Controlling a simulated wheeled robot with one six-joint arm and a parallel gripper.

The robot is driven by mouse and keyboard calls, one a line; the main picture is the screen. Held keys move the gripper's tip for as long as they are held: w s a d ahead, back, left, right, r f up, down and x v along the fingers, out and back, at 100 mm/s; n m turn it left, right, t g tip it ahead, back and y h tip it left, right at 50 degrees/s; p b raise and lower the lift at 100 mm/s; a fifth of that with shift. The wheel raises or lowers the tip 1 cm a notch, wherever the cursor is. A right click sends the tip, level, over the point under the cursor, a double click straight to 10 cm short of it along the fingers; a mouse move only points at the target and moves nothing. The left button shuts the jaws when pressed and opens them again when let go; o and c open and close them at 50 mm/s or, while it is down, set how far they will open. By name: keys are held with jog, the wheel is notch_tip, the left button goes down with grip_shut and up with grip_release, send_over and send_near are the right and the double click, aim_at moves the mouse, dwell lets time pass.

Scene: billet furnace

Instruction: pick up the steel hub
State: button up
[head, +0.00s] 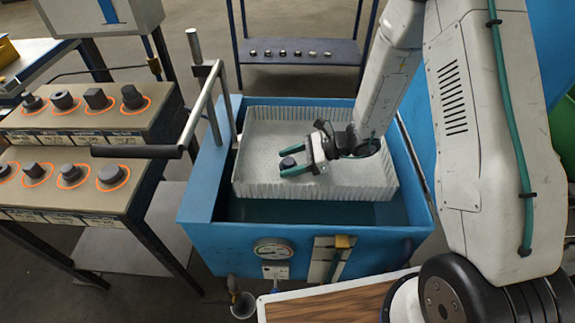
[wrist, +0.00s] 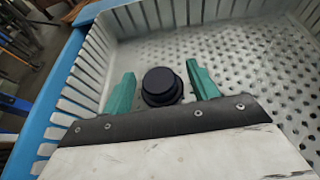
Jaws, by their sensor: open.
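The steel hub (wrist: 162,86) is a dark, round, stepped piece lying on the perforated floor of the white basket (wrist: 232,50). In the head view the hub (head: 288,163) shows near the basket's middle, partly beside my fingers. My gripper (head: 290,168) is open above the basket floor, its green fingertips on either side of the hub. In the wrist view my gripper (wrist: 162,84) has a visible gap between each finger and the hub. The hub's near edge is close to the dark gripper plate, and its underside is hidden.
The basket sits in a blue tank (head: 215,190) with dark liquid in front. Stepped racks (head: 75,118) hold several dark parts at left. A shelf (head: 300,50) with small pieces stands behind.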

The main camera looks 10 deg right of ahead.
jog(key=shift+x, duration=1.1)
jog(key=c, duration=1)
jog(key=shift+c, duration=0.6)
jog(key=shift+r, duration=0.2)
